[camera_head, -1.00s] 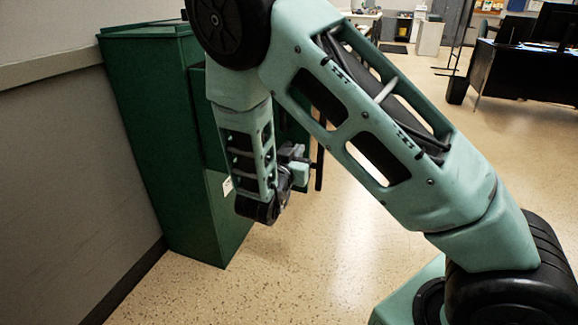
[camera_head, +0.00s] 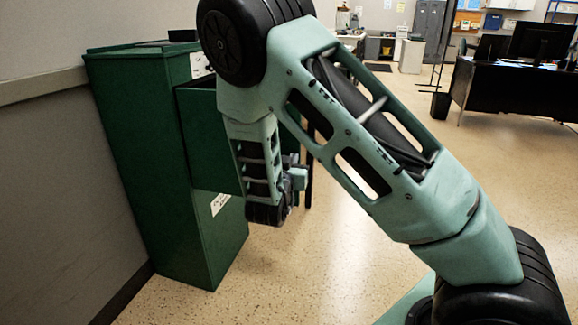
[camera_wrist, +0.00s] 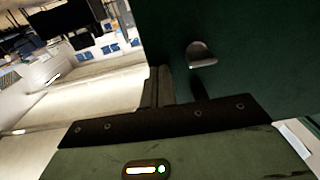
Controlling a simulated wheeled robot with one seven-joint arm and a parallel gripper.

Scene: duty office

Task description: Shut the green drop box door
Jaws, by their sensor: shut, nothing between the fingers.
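The tall green drop box (camera_head: 150,160) stands against the wall at the left of the head view. Its dark green door (camera_head: 207,135) stands out from the front, so it is open. My arm hides part of the door and box front. In the wrist view, a dark green panel (camera_wrist: 255,50), apparently the door, fills the upper right and bears a small metal handle (camera_wrist: 202,53). My gripper (camera_wrist: 158,88) is shut and empty, close to this panel; I cannot tell if they touch. In the head view, my gripper (camera_head: 300,178) is beside the door's right side, partly hidden.
A grey wall (camera_head: 50,180) runs along the left behind the box. A black desk (camera_head: 510,90) with monitors and a small black bin (camera_head: 440,105) stand at the back right. The speckled floor (camera_head: 320,260) ahead and right of the box is clear.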

